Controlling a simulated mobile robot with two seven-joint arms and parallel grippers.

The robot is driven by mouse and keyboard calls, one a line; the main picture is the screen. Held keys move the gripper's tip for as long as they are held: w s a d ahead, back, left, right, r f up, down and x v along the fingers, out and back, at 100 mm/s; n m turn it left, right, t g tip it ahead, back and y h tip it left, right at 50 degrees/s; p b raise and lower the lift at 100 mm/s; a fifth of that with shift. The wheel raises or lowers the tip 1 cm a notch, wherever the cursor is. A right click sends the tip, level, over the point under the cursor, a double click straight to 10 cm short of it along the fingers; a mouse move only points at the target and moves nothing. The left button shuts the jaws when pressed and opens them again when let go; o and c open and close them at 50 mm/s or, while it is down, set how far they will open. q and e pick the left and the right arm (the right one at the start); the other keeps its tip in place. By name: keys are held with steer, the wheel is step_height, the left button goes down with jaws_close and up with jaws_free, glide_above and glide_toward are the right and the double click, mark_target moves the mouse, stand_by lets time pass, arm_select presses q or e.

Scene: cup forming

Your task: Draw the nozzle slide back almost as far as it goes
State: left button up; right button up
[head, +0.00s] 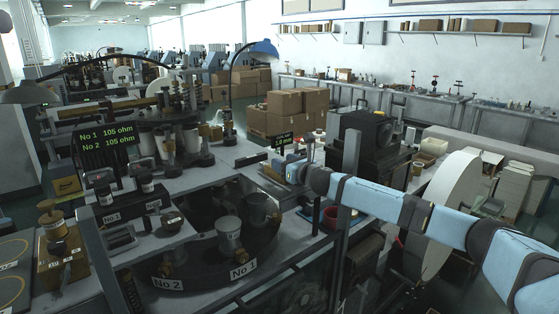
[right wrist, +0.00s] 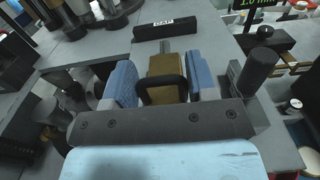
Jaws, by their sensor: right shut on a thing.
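In the head view my right arm reaches in from the right, and my right gripper (head: 292,168) is at the bench edge beside the dark round table. In the right wrist view the gripper's blue fingers (right wrist: 162,82) stand on both sides of a brass slide block (right wrist: 167,70) with a black loop handle (right wrist: 162,90), and are shut on it. A thin grey rod runs from the block's far end toward a black labelled bar (right wrist: 166,27). In the head view the arm and gripper mostly hide the slide. My left gripper is not in view.
The dark round table (head: 205,262) carries metal cups and labels No 1 and No 2. A small green-lit display (head: 283,141) stands behind the gripper. A black boxy machine (head: 365,140) and a large pale wheel (head: 446,215) are to the right. A dark post (head: 349,165) stands near my arm.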

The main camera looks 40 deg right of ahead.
steer(key=shift+w, duration=0.1)
steer(key=o, duration=1)
steer(key=shift+d, duration=0.1)
steer(key=shift+s+f, duration=0.1)
steer(key=shift+s, duration=0.4)
steer(key=shift+s+d+b, duration=0.2)
steer(key=shift+s+b, duration=0.5)
steer(key=shift+s, duration=1.45)
steer(key=shift+s+d+b, duration=0.2)
steer(key=shift+s+b, duration=0.55)
steer(key=shift+s, duration=1.35)
steer(key=shift+s+d+b, duration=0.2)
steer(key=shift+s+b, duration=0.5)
steer(key=shift+s, duration=1.45)
